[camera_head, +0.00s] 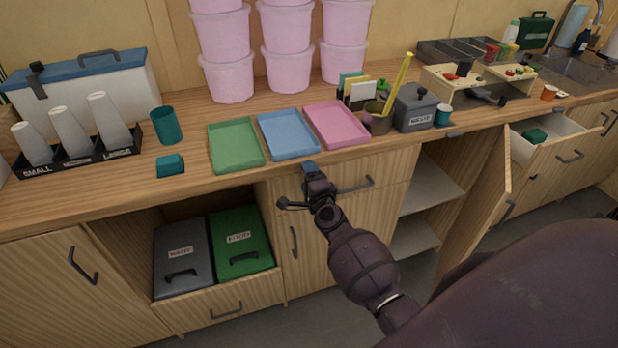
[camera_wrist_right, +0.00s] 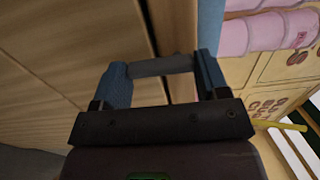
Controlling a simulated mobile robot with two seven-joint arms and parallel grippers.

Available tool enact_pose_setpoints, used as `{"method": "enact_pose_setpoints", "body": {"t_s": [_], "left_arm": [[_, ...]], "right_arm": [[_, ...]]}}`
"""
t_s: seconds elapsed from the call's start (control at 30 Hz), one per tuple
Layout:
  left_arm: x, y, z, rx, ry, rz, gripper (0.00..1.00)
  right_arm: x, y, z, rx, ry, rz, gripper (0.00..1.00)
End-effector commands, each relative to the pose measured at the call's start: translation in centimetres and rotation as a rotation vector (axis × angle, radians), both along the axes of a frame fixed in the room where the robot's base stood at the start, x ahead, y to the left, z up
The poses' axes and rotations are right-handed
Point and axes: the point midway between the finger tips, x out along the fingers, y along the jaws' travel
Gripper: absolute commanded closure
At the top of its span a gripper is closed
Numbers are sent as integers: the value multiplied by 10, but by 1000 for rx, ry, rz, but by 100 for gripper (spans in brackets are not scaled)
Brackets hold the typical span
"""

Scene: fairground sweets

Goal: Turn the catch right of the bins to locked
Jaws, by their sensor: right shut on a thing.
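My right gripper (camera_head: 309,168) is at the cabinet front, just below the counter edge and right of the bins. In the right wrist view its two blue fingers (camera_wrist_right: 161,76) press on the ends of a short grey bar, which appears to be the catch (camera_wrist_right: 160,65). The gripper hides the catch in the head view, and I cannot tell whether it is locked. The grey bin (camera_head: 183,250) and green bin (camera_head: 240,238) stand in the open compartment at lower left. My left gripper is not in view.
A green tray (camera_head: 235,145), blue tray (camera_head: 287,134) and pink tray (camera_head: 337,124) lie on the counter above the gripper. A drawer handle (camera_head: 356,185) is close on its right. A cabinet door (camera_head: 482,200) stands open further right.

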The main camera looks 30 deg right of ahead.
Motion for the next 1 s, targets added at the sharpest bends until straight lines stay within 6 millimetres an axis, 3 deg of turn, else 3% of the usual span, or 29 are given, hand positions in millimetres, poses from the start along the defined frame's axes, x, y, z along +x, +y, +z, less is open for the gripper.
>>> {"method": "enact_pose_setpoints", "body": {"t_s": [0.07, 0.1, 0.23, 0.67, 1.0], "left_arm": [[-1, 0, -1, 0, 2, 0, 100], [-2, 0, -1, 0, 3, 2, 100], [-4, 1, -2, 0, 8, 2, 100], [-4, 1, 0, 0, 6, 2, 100], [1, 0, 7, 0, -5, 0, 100]], "right_arm": [[0, 1, -1, 4, 2, 1, 56], [0, 1, -1, 4, 2, 1, 26], [0, 0, -1, 2, 1, 1, 6], [-10, 2, 0, 1, 1, 0, 6], [-65, 16, -1, 3, 2, 0, 6]]}}
